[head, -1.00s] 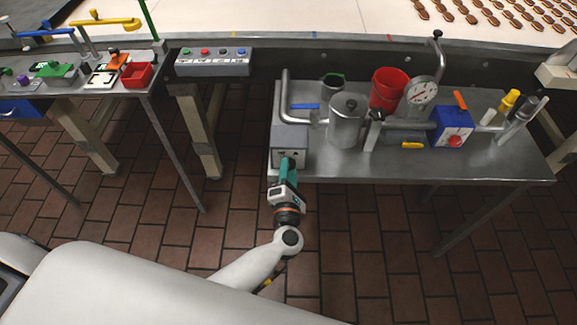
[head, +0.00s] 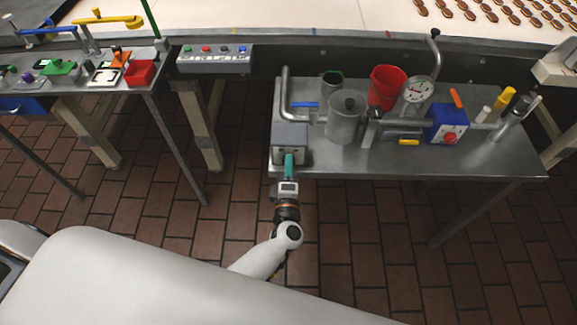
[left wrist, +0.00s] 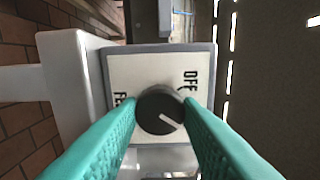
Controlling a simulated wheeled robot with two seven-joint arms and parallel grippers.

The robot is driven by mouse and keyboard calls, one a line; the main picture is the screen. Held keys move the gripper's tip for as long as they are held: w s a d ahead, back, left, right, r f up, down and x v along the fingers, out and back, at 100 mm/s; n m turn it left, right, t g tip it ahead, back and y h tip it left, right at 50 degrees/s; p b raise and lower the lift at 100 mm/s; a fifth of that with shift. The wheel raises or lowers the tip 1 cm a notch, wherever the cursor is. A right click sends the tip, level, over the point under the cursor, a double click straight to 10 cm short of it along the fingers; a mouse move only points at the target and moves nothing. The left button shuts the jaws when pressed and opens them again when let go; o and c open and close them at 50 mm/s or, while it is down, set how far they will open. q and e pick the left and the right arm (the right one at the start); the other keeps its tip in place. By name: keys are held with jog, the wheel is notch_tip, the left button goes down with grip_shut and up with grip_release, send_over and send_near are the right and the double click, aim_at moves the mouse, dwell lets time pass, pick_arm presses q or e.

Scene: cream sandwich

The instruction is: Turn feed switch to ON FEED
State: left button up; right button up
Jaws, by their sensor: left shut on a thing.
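The feed switch is a round black knob (left wrist: 158,106) on a white plate (left wrist: 125,72) in the left wrist view. "OFF" is printed to its right; a label beginning "FE" at its left is partly hidden by a finger. The knob's white pointer line slants toward the lower right of that view. The grey switch box (head: 290,135) stands at the left front corner of the steel table in the head view. My left gripper (head: 289,157) is at the box's front, its teal fingers (left wrist: 160,112) shut on the knob's two sides. My right gripper is not in view.
The steel table (head: 330,165) holds a metal pot (head: 345,122), a red bucket (head: 386,88), a gauge (head: 417,90), a blue box (head: 447,122) and pipes. A button panel (head: 214,58) sits behind to the left. Open tiled floor lies in front.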

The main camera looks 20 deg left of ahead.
pick_arm(q)
jog(key=shift+f, duration=0.1)
jog(key=o, duration=1)
jog(key=shift+b+v, duration=1.3)
jog(key=shift+v, duration=4.75)
